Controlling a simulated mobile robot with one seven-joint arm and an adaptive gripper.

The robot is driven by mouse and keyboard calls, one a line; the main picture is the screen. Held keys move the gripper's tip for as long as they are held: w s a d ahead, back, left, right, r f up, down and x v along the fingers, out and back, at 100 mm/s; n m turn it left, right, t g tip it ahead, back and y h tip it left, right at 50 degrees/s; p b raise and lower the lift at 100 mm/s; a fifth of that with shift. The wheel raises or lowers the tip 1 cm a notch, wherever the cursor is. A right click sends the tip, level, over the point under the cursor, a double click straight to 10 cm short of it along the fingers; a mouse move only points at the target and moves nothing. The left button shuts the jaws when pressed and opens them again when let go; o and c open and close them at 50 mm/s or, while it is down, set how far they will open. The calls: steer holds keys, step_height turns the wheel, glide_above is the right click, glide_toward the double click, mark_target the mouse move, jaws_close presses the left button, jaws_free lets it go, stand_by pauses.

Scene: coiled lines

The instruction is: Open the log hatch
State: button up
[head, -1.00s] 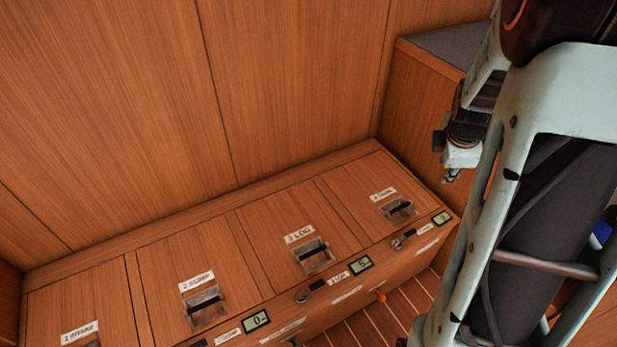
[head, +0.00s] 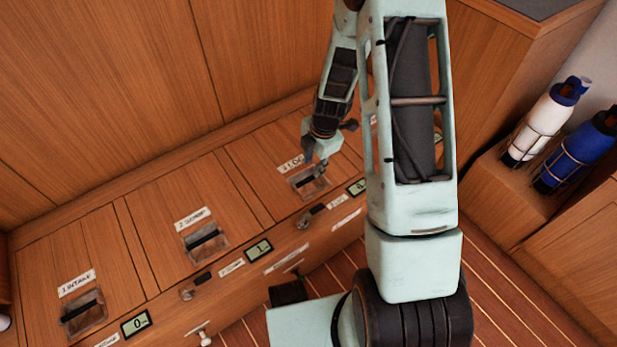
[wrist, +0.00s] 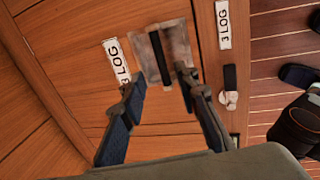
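The log hatch is a wooden lid (head: 262,150) in the bench top, labelled "3 LOG" (head: 290,163). Its clear recessed pull with a black bar (head: 313,182) is near the front edge; in the wrist view the pull (wrist: 153,58) lies just beyond my fingertips. The lid appears closed and flush. My gripper (head: 320,168) points down at the pull, partly covering it in the head view. In the wrist view my gripper (wrist: 161,80) is open, its two dark fingers apart with nothing between them. Whether the fingertips touch the pull is unclear.
A black latch with a pale knob (wrist: 230,98) is on the bench front beside a second log label (wrist: 223,25). The sump hatch pull (head: 205,240) and intake hatch pull (head: 83,313) lie left. White (head: 540,125) and blue (head: 578,150) bottles stand racked right.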

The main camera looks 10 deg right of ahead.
mark_target(310, 178)
steer(key=f, duration=0.2)
steer(key=w+f+b, duration=0.1)
steer(key=f, duration=0.2)
steer(key=f+b, duration=0.1)
steer(key=f, duration=0.1)
steer(key=shift+w+a+f, duration=0.2)
steer(key=shift+a+f, duration=0.1)
steer(key=shift+f, duration=0.05)
steer(key=shift+c, duration=0.4)
jaws_close()
